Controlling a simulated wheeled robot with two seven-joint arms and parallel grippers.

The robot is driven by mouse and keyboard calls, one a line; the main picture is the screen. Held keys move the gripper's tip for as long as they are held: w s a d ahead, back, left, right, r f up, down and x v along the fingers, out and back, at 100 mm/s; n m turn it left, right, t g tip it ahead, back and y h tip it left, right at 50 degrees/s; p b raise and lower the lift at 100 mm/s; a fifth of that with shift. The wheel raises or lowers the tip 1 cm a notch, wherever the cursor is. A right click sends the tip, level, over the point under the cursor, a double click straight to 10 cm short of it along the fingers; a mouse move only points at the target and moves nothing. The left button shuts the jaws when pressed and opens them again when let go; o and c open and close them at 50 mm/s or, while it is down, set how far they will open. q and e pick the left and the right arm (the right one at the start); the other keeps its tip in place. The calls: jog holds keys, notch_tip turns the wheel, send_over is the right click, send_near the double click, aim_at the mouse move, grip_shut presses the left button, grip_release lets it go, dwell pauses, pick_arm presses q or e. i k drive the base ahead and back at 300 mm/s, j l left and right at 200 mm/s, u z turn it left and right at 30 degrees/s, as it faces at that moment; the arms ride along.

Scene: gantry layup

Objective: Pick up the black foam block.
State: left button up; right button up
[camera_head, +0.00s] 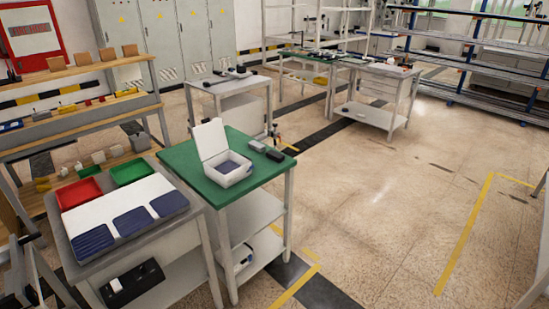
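A small black block (274,155) lies on the green-topped table (185,158), near its right edge; it may be the black foam block, but its material cannot be told at this size. A small grey block (257,146) lies just left of it. An open white box (230,173) with its lid raised stands left of and in front of both. Neither of my grippers is in view.
A nearer table carries a red tray (79,193), a green tray (130,171) and a white panel with dark blue pads (132,221). A black case (132,284) sits on its lower shelf. A wooden shelf unit stands left. The floor (390,205) right of the green table is clear.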

aim_at(273, 156)
jog(key=i+l+u, duration=0.1)
jog(key=u, duration=0.35)
jog(key=i+l+u, duration=0.25)
jog(key=u, duration=0.15)
